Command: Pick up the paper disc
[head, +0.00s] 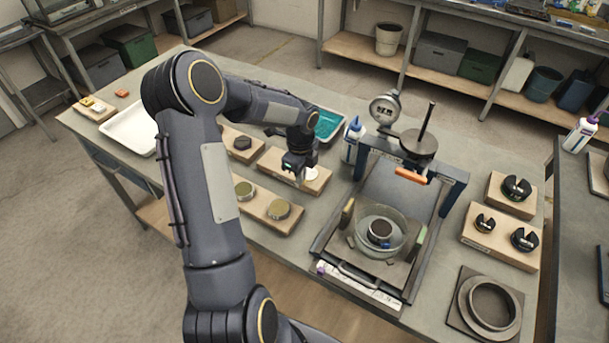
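The paper disc looks like the white round piece (312,174) on a wooden block (280,172) in the middle of the table. My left arm comes up from the bottom and bends over toward it. My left gripper (300,179) points down at the left edge of the white piece and hides part of it. The fingers are small here, so I cannot tell whether they touch it or how far apart they are. My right gripper is not in view.
A press-like frame (456,190) with a glass dish (398,240) stands to the right. Another wooden block (262,206) with round discs lies in front. A white tray (133,130) is at left.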

